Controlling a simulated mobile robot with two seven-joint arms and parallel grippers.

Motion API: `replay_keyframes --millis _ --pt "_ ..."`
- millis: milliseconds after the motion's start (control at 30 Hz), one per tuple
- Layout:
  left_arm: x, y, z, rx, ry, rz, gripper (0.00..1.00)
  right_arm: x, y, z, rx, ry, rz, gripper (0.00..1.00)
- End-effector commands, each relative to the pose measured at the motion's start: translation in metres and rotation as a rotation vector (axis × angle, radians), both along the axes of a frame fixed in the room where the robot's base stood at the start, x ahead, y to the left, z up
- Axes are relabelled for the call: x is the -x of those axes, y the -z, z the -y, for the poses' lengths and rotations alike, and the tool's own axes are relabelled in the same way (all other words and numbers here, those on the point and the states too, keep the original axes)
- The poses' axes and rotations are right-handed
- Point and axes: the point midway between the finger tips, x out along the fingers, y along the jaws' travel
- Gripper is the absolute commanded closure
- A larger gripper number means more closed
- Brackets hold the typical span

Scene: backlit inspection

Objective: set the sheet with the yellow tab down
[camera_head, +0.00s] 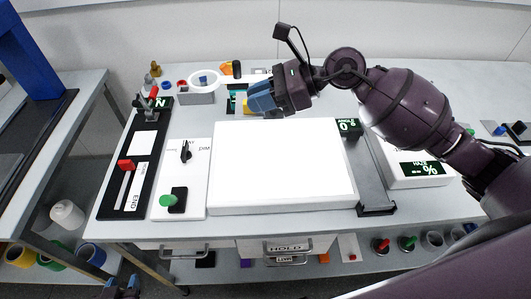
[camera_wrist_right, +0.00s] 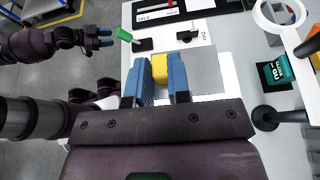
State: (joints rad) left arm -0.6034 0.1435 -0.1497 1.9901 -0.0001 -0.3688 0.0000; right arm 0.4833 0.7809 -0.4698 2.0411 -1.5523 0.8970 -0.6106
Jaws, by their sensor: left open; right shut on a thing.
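My right gripper (camera_head: 260,99) is above the back edge of the bright white light panel (camera_head: 280,170). In the right wrist view its blue fingers (camera_wrist_right: 163,82) are shut on the yellow tab (camera_wrist_right: 159,67). A grey sheet (camera_wrist_right: 207,72) extends from beside the tab in that view, over part of the white panel. In the head view a bit of the yellow tab (camera_head: 247,106) shows by the fingers, but the sheet cannot be made out. My left gripper (camera_head: 121,289) is open and empty at the bottom left, and also shows in the right wrist view (camera_wrist_right: 104,38).
Left of the panel are a white dimmer plate (camera_head: 190,190) with a green knob (camera_head: 168,200) and a black slider board (camera_head: 130,165). A ring-shaped lamp (camera_head: 203,81) stands behind. A haze meter (camera_head: 415,168) is at right, beside a dark rail (camera_head: 374,190).

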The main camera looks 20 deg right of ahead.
Motion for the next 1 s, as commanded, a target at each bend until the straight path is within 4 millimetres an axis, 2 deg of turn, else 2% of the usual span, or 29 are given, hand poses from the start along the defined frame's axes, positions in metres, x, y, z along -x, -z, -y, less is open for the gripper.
replay_keyframes --millis 100,500,600,767,1000 --pt "0.002 0.002 0.0 0.001 -0.001 -0.005 0.57 0.0 0.028 0.0 -0.001 0.002 -0.007 1.0" --pt "0.001 0.006 0.001 0.001 0.0 -0.004 0.57 0.0 0.11 -0.001 -0.002 0.001 -0.005 1.0" --pt "0.0 0.006 0.001 0.001 0.0 -0.003 0.57 0.0 0.122 0.0 -0.002 0.0 -0.003 1.0" --pt "-0.002 0.006 0.001 0.001 0.002 0.001 0.57 0.0 0.131 0.0 -0.001 0.001 -0.002 1.0" --pt "-0.002 0.009 0.001 0.001 0.002 0.0 0.57 0.0 0.162 0.0 -0.002 0.0 -0.003 1.0"
